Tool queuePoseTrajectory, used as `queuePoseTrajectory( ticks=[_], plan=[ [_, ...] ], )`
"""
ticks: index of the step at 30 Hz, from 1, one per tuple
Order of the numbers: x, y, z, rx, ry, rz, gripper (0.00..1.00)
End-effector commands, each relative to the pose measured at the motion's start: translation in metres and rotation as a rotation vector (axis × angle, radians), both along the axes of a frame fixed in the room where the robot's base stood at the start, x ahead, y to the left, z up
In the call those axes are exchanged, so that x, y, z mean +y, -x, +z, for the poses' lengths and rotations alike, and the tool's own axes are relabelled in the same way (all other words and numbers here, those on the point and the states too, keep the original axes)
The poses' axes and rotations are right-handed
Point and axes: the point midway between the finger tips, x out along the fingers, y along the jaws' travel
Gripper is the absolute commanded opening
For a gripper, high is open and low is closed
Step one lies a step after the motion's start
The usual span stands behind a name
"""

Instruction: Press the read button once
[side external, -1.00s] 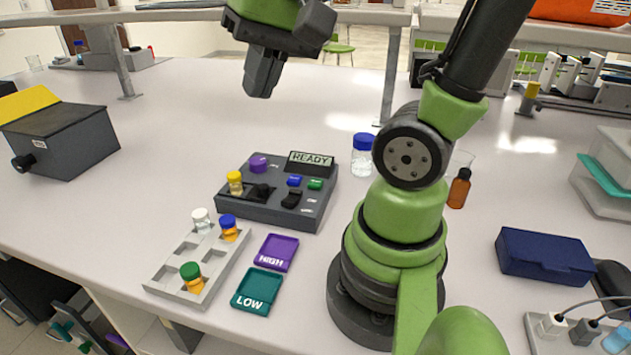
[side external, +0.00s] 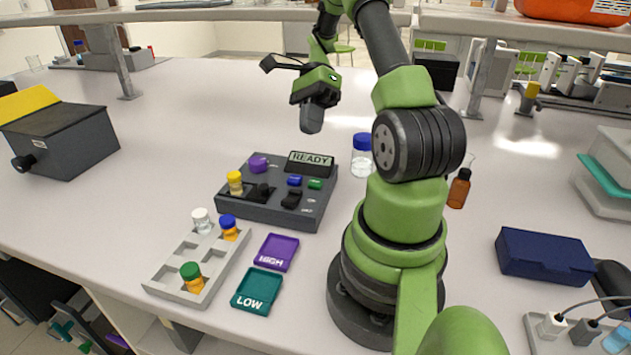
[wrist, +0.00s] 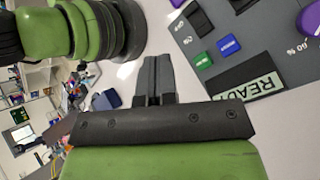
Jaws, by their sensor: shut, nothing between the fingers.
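The dark grey instrument (side external: 265,210) sits on the bench with its display (side external: 311,161) reading READY. It bears a blue button (side external: 294,181) and a green button (side external: 315,184); their lettering is too small to read, so I cannot tell which is the read button. The blue button (wrist: 228,45) and green button (wrist: 203,60) also show in the wrist view, right of my fingers. My gripper (side external: 311,128) is shut and empty, pointing down above and behind the instrument, clear of it. A yellow-capped vial (side external: 235,182) stands at the instrument's left, beside a black part (side external: 261,192).
A grey rack (side external: 175,272) with several capped vials, a purple HIGH tray (side external: 277,252) and a teal LOW tray (side external: 257,290) lie in front. A blue-capped bottle (side external: 362,160) stands right of the instrument, near my arm.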

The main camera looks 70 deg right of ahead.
Motion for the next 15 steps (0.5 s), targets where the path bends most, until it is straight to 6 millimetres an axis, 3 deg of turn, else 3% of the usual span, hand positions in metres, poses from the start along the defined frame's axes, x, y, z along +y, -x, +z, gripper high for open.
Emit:
queuePoseTrajectory(
  ticks=[15],
  plan=[
    [-0.0028, 0.0028, -0.0072, 0.017, -0.019, -0.025, 0.00]
  ],
)
